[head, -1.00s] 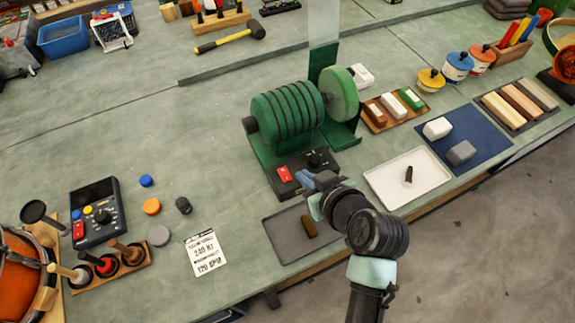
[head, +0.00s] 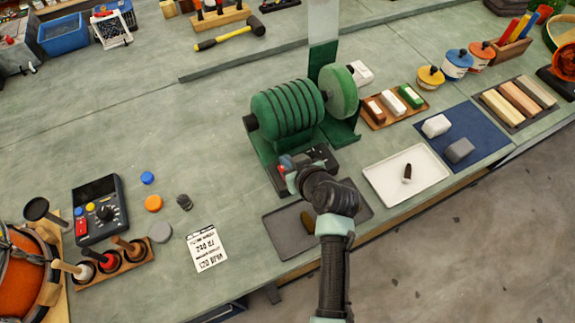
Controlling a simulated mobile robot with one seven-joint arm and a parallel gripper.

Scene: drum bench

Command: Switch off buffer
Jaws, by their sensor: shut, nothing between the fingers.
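The buffer (head: 286,108) is a green machine with a ribbed drum and a round wheel (head: 340,90) at its right. Its dark control panel (head: 320,155) is at the front, with a black knob. A red switch (head: 284,161) on the panel's left side shows only in part. My gripper (head: 289,167) is shut and empty. It is at the panel's left part, right at the red switch, and covers most of it. I cannot tell whether the fingertips touch the switch or which way it is set.
A grey tray (head: 283,238) with a brown piece lies in front of the panel, partly under my arm. A white tray (head: 385,185) is to the right. A black control box (head: 98,208) and a printed card (head: 207,247) lie left. The bench between is mostly clear.

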